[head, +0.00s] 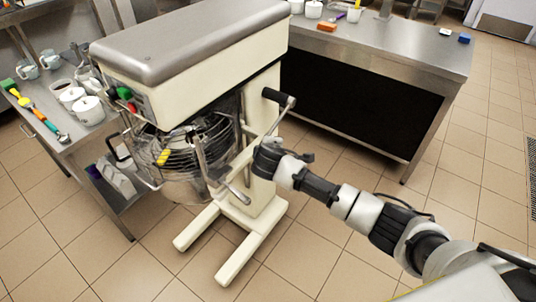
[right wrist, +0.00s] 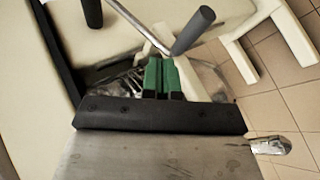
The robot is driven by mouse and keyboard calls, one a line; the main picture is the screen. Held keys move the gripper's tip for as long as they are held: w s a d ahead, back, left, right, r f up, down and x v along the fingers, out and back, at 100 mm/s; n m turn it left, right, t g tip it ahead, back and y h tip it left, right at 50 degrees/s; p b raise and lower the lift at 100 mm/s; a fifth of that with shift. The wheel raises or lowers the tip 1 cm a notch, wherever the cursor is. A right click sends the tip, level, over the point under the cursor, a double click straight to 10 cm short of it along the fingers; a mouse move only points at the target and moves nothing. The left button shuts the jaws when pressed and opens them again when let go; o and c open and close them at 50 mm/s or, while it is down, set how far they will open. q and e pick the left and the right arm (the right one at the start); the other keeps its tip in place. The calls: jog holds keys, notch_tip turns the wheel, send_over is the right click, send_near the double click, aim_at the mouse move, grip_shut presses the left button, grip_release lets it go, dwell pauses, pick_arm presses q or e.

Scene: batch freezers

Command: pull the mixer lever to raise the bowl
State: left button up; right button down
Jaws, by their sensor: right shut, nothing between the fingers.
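The cream mixer (head: 205,80) with a grey top stands upright on two floor legs. Its metal bowl (head: 185,187) hangs under the wire guard. My right gripper (head: 262,158) is beside the column, below this handle. In the right wrist view the green fingers (right wrist: 163,70) are together and empty. A dark grey handle (right wrist: 193,30) on a metal rod lies just beyond their tips; I cannot tell whether they touch. My left gripper is not in view.
A steel table (head: 75,130) with white lidded pots and utensils stands left of the mixer. A long steel counter (head: 400,55) stands behind and right. A second metal lever (head: 236,193) projects by the bowl. The tiled floor at front is free.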

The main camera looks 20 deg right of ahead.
jog(key=v, duration=0.5)
jog(key=shift+s+a+f, duration=0.15)
jog(key=shift+s+a, duration=0.05)
jog(key=shift+s, duration=0.3)
jog(key=s+d+f+m+g+y, duration=0.15)
jog(key=s+f, duration=0.35)
jog(key=f, duration=0.5)
jog(key=s+d+f+m+g, duration=0.15)
jog(key=s+f, duration=0.25)
jog(key=f, duration=0.6)
jog(key=s+d+f+m+g+y, duration=0.15)
jog(key=s+f, duration=0.35)
jog(key=f, duration=0.6)
jog(key=s+f+m+g, duration=0.1)
jog(key=s+f, duration=0.4)
jog(key=s, duration=0.7)
jog(key=s+d+f+m+g, duration=0.1)
jog(key=s+f, duration=0.5)
jog(key=s, duration=0.6)
jog(key=s+d+f+m+g+y, duration=0.1)
jog(key=s+f+m, duration=0.3)
jog(key=s, duration=0.9)
jog(key=shift+f+g, duration=0.85)
jog(key=shift+f, duration=0.05)
